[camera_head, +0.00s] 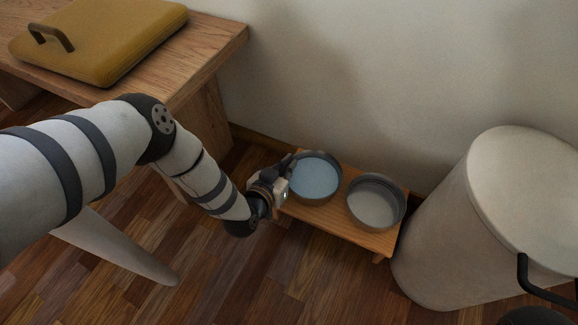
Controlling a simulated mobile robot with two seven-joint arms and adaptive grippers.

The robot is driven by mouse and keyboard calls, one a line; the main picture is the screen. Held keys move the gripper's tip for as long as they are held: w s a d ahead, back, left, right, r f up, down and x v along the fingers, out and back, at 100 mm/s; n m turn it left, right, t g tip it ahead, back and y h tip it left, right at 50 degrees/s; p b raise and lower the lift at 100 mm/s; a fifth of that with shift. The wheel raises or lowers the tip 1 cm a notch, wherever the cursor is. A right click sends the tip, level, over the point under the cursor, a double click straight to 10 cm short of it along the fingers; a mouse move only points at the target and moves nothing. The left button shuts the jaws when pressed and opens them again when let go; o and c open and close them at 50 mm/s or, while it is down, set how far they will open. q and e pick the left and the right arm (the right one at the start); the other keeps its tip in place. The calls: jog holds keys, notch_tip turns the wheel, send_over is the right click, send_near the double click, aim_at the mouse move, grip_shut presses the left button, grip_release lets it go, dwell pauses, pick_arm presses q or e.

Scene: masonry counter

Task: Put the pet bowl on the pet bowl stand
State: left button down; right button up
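The low wooden pet bowl stand (341,224) stands on the floor against the wall. A round dark-rimmed pet bowl with a pale blue inside (315,178) is at its left end. A second dark-rimmed bowl with a grey inside (373,207) is at its right end. My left gripper (288,165) is at the left edge of the blue bowl, with its fingers by the rim. The fingers are small and dark against the rim, so I cannot tell whether they grip it. I cannot tell whether the blue bowl is fully seated. My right gripper does not show.
A large pale bin (452,215) with a dark handle (541,283) stands close to the right of the stand. A wooden bench (207,62) with a mustard-yellow case (105,40) is at the upper left. The wooden floor in front of the stand is clear.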

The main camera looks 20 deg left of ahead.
pick_arm(q)
jog(key=shift+f, duration=0.1)
jog(key=c, duration=1.8)
grip_release()
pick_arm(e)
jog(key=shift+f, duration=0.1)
pick_arm(q)
jog(key=shift+s+r, duration=0.2)
jog(key=shift+r, duration=0.1)
jog(key=p+v, duration=0.6)
jog(key=v, duration=0.5)
jog(key=shift+s, duration=0.25)
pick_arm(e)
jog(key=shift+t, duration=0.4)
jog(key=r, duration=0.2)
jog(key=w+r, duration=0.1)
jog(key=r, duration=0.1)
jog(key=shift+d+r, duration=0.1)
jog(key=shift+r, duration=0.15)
